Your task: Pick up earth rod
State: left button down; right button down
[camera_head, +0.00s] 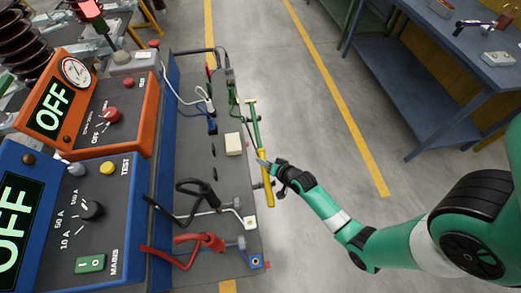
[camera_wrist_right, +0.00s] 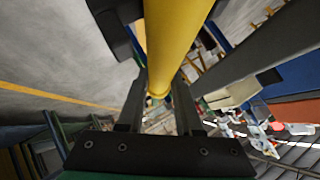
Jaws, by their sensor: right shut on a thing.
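The earth rod (camera_head: 268,191) is a slim rod with a yellow lower part and a green upper part. It stands along the right edge of the grey bench panel in the head view. My right gripper (camera_head: 268,168) reaches it from the right and is shut on its yellow part. In the right wrist view the yellow rod (camera_wrist_right: 177,35) runs between the two dark fingers of my right gripper (camera_wrist_right: 158,92). I cannot tell whether the rod is clear of its holder. My left gripper is not in view.
The grey panel (camera_head: 190,175) carries black, red and white cables and clamps. An orange test unit (camera_head: 125,125) and a blue unit (camera_head: 125,215), both showing OFF, stand at left. A blue workbench (camera_head: 405,75) stands at upper right. The floor (camera_head: 290,90) between is clear.

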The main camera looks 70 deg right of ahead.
jog(key=shift+r, duration=0.1)
dwell(0.3)
notch_tip(320, 180, up, 10)
jog(key=p, duration=0.5)
dwell(1.2)
